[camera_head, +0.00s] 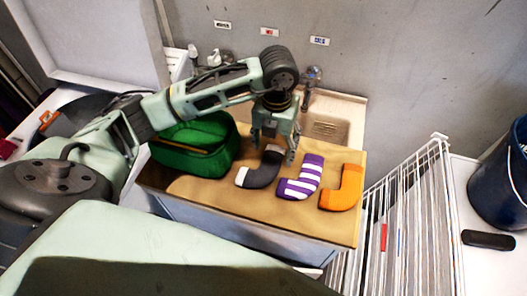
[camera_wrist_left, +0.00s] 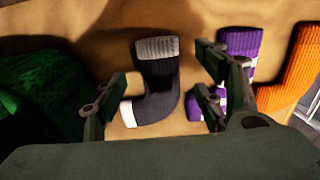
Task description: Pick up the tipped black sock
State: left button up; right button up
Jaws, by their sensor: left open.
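The black sock (camera_head: 262,170) lies on the wooden counter, between the green bag and a purple striped sock. It has a white toe and a grey cuff. In the left wrist view the black sock (camera_wrist_left: 158,85) lies between my open fingers, with its grey cuff toward the top. My left gripper (camera_head: 274,152) points down over the cuff end of the sock in the head view. Its fingers (camera_wrist_left: 155,105) stand on either side of the sock, apart from each other. I cannot tell whether they touch it. My right gripper is not in view.
A purple and white striped sock (camera_head: 302,178) lies close to the right finger, and an orange sock (camera_head: 344,188) lies beyond it. A green bag (camera_head: 196,143) stands on the left. A sink (camera_head: 335,112) is behind, and a white rack (camera_head: 405,215) is at right.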

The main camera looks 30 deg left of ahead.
aim_at(274, 154)
pick_arm(q)
jog(key=shift+w+a+f+p, duration=0.15)
jog(key=shift+f+p, duration=0.3)
jog(key=shift+f, duration=1.45)
jog(key=c, duration=1.2)
jog(key=shift+r, duration=0.1)
